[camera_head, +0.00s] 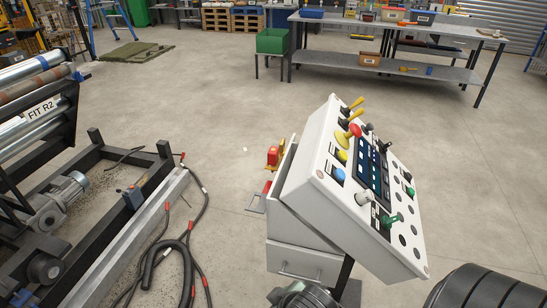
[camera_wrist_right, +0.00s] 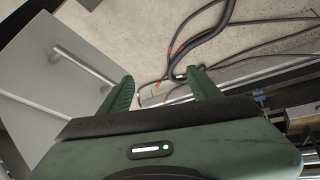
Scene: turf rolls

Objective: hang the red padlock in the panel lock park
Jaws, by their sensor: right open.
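The control panel (camera_head: 345,190) is a white sloped desk with buttons and levers. A red and yellow item (camera_head: 273,156) is on its left side. A smaller red piece (camera_head: 267,187) sits just below it, above a grey bracket (camera_head: 256,204). I cannot tell which red piece is the padlock or which part is the lock park. My right gripper (camera_wrist_right: 160,88) has its two green fingers apart, with nothing between them. Beside it is a grey cabinet face with a bar handle (camera_wrist_right: 84,67). My left gripper is not in view.
Black cables with red ends (camera_head: 185,245) lie on the floor left of the panel. A dark machine frame with rollers (camera_head: 40,110) stands at the left. A grey workbench (camera_head: 385,60) and a green bin (camera_head: 272,41) are at the back. The floor between is mostly clear.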

